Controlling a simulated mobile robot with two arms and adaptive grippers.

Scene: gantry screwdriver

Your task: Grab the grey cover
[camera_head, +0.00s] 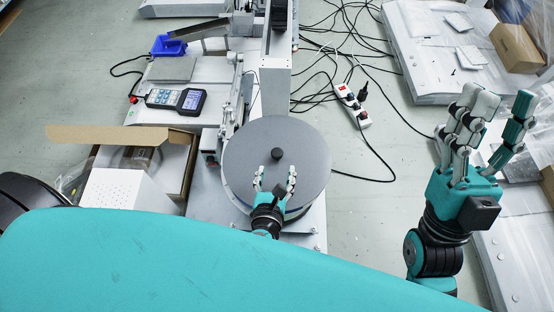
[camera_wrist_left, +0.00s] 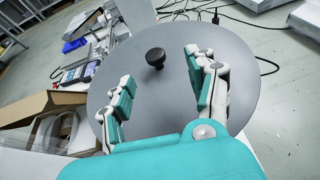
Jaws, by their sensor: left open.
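The grey cover (camera_head: 250,150) is a round flat disc with a black knob (camera_head: 278,154) at its middle. It lies on a round base on the machine. My left gripper (camera_head: 275,178) is open over the near part of the cover, with its fingers pointing toward the knob. In the left wrist view the cover (camera_wrist_left: 150,110) fills the middle, and the knob (camera_wrist_left: 155,58) stands beyond and between the open fingers (camera_wrist_left: 158,75), clear of both. My right gripper (camera_head: 490,125) is raised at the right, open and empty, away from the cover.
A handheld controller (camera_head: 175,98) and a blue bin (camera_head: 168,46) are at the left. An open cardboard box (camera_head: 125,135) stands left of the cover. A power strip (camera_head: 352,105) and black cables lie on the floor at the right. The machine's column (camera_head: 275,80) rises behind the cover.

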